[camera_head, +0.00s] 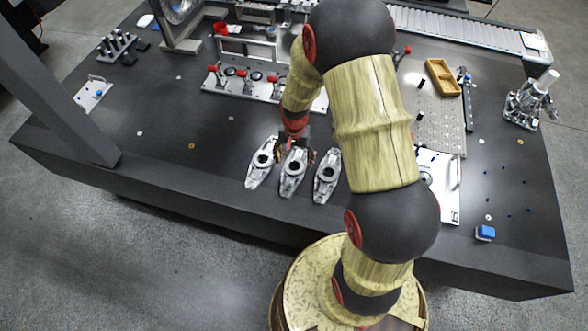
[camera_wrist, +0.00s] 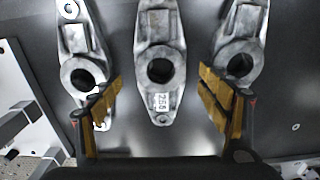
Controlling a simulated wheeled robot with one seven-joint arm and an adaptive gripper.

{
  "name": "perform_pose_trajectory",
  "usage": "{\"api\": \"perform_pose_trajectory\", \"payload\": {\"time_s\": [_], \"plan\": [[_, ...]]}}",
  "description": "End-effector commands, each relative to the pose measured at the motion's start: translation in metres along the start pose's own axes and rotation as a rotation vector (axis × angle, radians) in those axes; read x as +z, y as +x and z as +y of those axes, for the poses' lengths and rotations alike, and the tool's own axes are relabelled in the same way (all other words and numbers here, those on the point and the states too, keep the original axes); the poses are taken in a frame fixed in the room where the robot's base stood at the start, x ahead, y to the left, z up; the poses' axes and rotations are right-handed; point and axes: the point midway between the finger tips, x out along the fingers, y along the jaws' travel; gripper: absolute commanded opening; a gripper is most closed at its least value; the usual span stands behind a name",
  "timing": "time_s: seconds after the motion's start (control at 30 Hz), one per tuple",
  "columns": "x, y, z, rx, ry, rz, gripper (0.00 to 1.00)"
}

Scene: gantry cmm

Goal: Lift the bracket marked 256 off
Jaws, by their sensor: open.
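Three grey metal brackets lie side by side on the dark table. In the head view they are the left bracket (camera_head: 262,163), the middle bracket (camera_head: 293,177) and the right bracket (camera_head: 326,182). The middle one also shows in the wrist view (camera_wrist: 155,25), with a small white label (camera_wrist: 161,106) that seems to read 256, though the digits are small and turned. My gripper (camera_wrist: 160,77) is open and empty above the middle bracket, one finger to each side of it. In the head view my gripper (camera_head: 293,150) partly covers that bracket's far end.
The neighbouring brackets lie close to my fingertips. A white plate fixture (camera_head: 449,200) stands to the right, and a fixture with red clamps (camera_head: 262,88) stands behind. A perforated plate (camera_head: 440,120), a yellow tray (camera_head: 443,78) and a blue block (camera_head: 485,233) are further right. The table left of the brackets is mostly clear.

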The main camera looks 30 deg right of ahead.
Motion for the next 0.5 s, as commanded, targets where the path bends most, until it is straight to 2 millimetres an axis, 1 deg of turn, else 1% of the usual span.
{"api": "perform_pose_trajectory", "payload": {"time_s": [0.07, 0.33, 0.4, 0.5], "plan": [[0.000, 0.007, 0.000, 0.000, 0.000, 0.000, 0.77], [0.000, 0.045, -0.002, 0.001, -0.001, -0.001, 0.77], [0.000, 0.050, -0.002, 0.000, -0.001, 0.000, 0.77], [-0.001, 0.050, -0.002, -0.001, -0.001, 0.002, 0.77]]}}
